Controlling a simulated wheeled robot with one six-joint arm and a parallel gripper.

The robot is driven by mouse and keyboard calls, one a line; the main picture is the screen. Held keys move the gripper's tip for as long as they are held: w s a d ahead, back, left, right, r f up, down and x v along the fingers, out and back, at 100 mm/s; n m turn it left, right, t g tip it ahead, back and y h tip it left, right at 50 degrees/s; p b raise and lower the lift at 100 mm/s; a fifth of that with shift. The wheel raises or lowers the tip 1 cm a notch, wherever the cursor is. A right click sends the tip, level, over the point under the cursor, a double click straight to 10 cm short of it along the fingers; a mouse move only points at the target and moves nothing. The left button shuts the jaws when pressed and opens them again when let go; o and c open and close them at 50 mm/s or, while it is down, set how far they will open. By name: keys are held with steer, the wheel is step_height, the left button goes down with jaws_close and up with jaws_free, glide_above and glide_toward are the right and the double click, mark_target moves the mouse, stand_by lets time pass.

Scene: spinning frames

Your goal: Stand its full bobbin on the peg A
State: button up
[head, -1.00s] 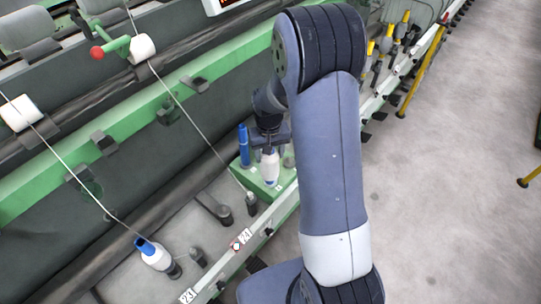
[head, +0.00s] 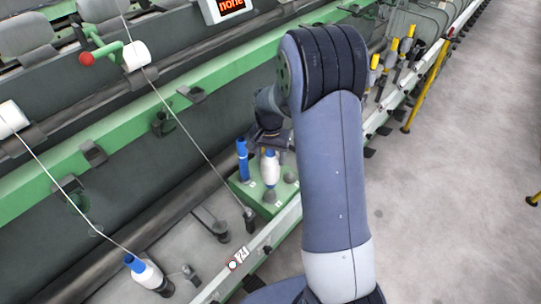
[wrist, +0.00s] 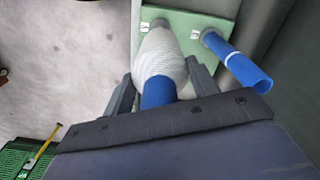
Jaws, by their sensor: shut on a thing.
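The full bobbin, a white wound body with a blue top, shows in the head view (head: 270,170) and from above in the wrist view (wrist: 160,58). My gripper (wrist: 162,72) is shut on it near its blue upper end; it also shows in the head view (head: 270,147). The bobbin hangs roughly upright over a green peg block (head: 245,190). A grey peg (head: 270,197) shows just below its lower end; whether they touch I cannot tell. A blue empty tube (head: 242,160) stands on the block beside it. The letters on the block's labels are not legible.
Another grey peg (head: 290,175) stands at the block's right. A blue-topped white bobbin (head: 147,273) sits on the machine at the lower left with yarn running to it. Yellow-topped bobbins (head: 391,48) stand farther along the rail.

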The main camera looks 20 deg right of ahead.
steer(key=shift+f+b, duration=2.3)
steer(key=shift+f, duration=1)
steer(key=shift+f+b, duration=0.3)
steer(key=o, duration=1.6)
steer(key=shift+c, duration=0.2)
steer(key=shift+r, duration=0.1)
step_height(320, 180, up, 11)
steer(key=shift+f+b, duration=0.2)
steer(key=shift+b, duration=0.3)
